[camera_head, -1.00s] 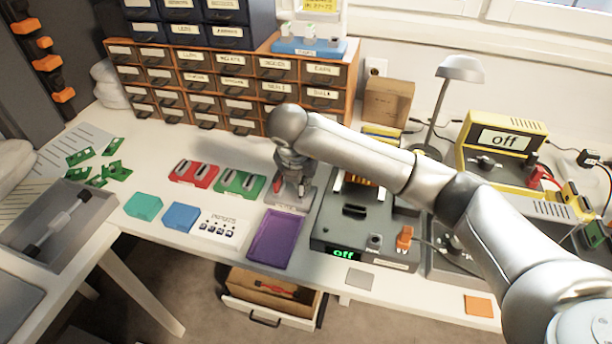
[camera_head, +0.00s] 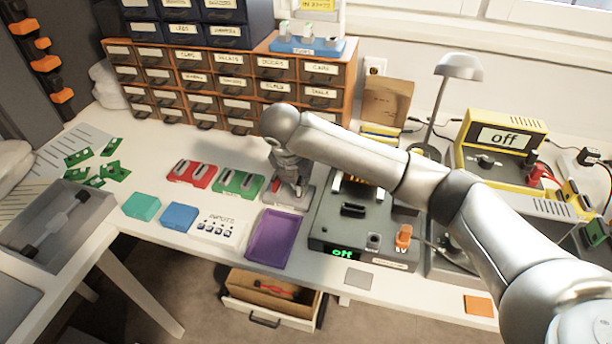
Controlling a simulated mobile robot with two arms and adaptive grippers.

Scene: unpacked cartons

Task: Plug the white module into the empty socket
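My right gripper (camera_head: 290,188) points down over a pale grey-white block (camera_head: 297,203), right of a green block (camera_head: 239,183) and a red block (camera_head: 192,174), which carry dark slotted parts. The gripper and arm hide most of the pale block. A small red part shows beside the fingers. I cannot tell whether the fingers are open or hold anything, nor which piece is the white module. A dark device (camera_head: 335,228) with a green "off" display has a black slot (camera_head: 353,210) on top that looks empty. My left gripper is out of view.
A purple tray (camera_head: 273,238), a white INPUTS panel (camera_head: 218,228), a blue block (camera_head: 180,217) and a teal block (camera_head: 141,206) lie in front. A drawer cabinet (camera_head: 225,80) stands behind. A lamp (camera_head: 459,68) and yellow meter (camera_head: 500,140) stand right.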

